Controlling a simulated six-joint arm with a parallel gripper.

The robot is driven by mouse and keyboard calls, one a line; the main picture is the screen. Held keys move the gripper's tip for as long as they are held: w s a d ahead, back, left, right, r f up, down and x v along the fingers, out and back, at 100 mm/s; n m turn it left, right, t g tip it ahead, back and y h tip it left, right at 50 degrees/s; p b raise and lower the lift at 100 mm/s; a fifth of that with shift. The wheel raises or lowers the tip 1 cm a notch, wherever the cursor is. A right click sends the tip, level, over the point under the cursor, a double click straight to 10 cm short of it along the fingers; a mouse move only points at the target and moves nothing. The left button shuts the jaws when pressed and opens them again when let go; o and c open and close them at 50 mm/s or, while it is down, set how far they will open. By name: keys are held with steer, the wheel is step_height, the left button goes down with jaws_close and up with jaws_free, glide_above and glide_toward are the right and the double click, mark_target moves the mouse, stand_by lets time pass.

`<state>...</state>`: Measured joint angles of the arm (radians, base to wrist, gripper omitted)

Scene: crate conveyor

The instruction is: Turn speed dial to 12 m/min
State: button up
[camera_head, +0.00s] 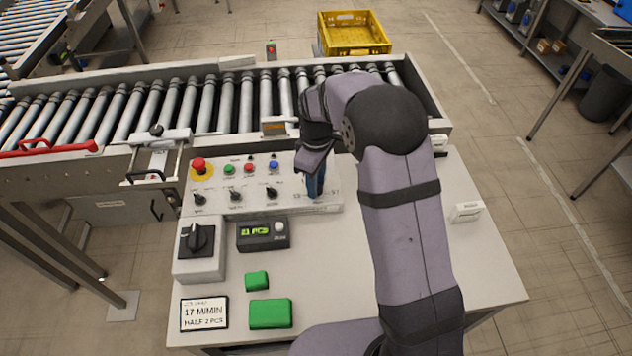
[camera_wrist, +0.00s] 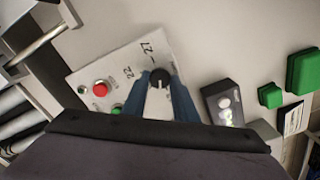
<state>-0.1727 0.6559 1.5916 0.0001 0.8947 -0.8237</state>
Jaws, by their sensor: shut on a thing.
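The speed dial (camera_wrist: 159,76) is a round black knob with a white pointer mark, seen in the wrist view on the pale control panel (camera_wrist: 112,72). The numbers 22 and 27 are printed beside it; the rest of its scale is hidden or too small to read. My gripper (camera_wrist: 160,84) is shut on the dial, one blue finger on each side. In the head view my gripper (camera_head: 315,186) reaches down onto the right end of the panel (camera_head: 220,208), and it hides the dial there.
Beside it are a red emergency button (camera_head: 199,165), several small knobs and coloured buttons. A black display (camera_head: 263,235) shows green characters. Rollers (camera_head: 180,105) run behind.

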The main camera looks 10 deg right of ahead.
steer(key=shift+n, duration=2.2)
steer(key=shift+w, duration=0.1)
steer(key=o, duration=1.1)
steer(key=shift+c, duration=0.2)
steer(key=shift+r, duration=0.1)
steer(key=shift+r+b, duration=1.25)
steer(key=shift+r, duration=2.4)
steer(key=s+d+f+m, duration=0.2)
steer(key=s+m, duration=0.3)
steer(key=s, duration=0.3)
steer(key=s+d+f+m, duration=0.1)
steer(key=s+d+m, duration=0.2)
steer(key=s+m, duration=0.2)
steer(key=s+d+f+m, duration=0.2)
steer(key=s+m, duration=0.3)
steer(key=s, duration=0.6)
steer(key=shift+d+f+m, duration=0.35)
steer(key=shift+d+m, duration=0.05)
steer(key=shift+d, duration=0.1)
